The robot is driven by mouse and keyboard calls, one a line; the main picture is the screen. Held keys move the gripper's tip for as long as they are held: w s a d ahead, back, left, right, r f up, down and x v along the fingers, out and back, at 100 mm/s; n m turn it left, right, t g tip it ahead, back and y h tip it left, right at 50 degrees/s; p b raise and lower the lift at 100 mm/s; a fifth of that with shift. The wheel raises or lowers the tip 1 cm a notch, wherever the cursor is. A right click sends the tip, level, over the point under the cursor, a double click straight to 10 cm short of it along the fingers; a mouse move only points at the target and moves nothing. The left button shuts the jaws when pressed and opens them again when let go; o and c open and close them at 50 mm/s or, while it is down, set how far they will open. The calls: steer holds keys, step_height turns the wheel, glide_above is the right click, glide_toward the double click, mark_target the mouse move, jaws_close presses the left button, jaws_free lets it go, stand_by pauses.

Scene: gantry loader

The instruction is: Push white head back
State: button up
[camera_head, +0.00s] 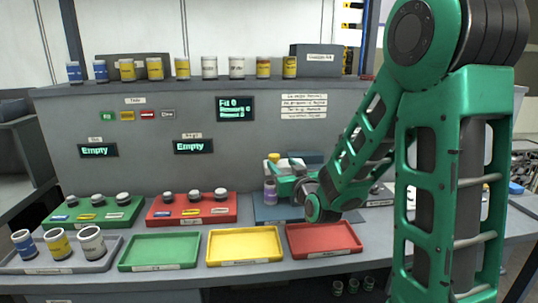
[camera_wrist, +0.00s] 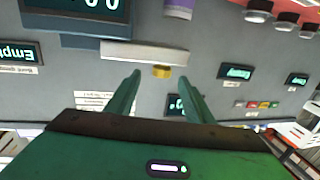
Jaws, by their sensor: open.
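The white head shows as a long white bar (camera_wrist: 158,53) in the upper middle of the wrist view, with a small yellow piece (camera_wrist: 162,71) beside it. In the head view a white part (camera_head: 292,162) shows behind my gripper, mostly hidden by it and my arm. My gripper (camera_head: 282,176) is at the back of the bench, in front of the grey panel. In the wrist view my gripper's fingers (camera_wrist: 160,77) are apart, with nothing held between them. The fingertips point toward the bar and yellow piece; I cannot tell whether they touch.
A purple-labelled container (camera_head: 270,190) stands close beside my gripper. Green (camera_head: 160,266), yellow (camera_head: 244,260) and red (camera_head: 323,253) empty trays line the bench front. Several jars stand in a grey tray (camera_head: 105,264) at left. The grey panel (camera_head: 150,168) rises behind.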

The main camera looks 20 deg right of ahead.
mark_target(272, 154)
steer(key=shift+w+a+r, duration=0.2)
steer(key=shift+w+r, duration=0.05)
steer(key=shift+w, duration=0.05)
steer(key=w, duration=0.7)
steer(key=w+d, duration=0.1)
steer(key=w, duration=0.2)
steer(key=shift+w, duration=0.35)
jaws_close()
steer(key=shift+a, duration=0.1)
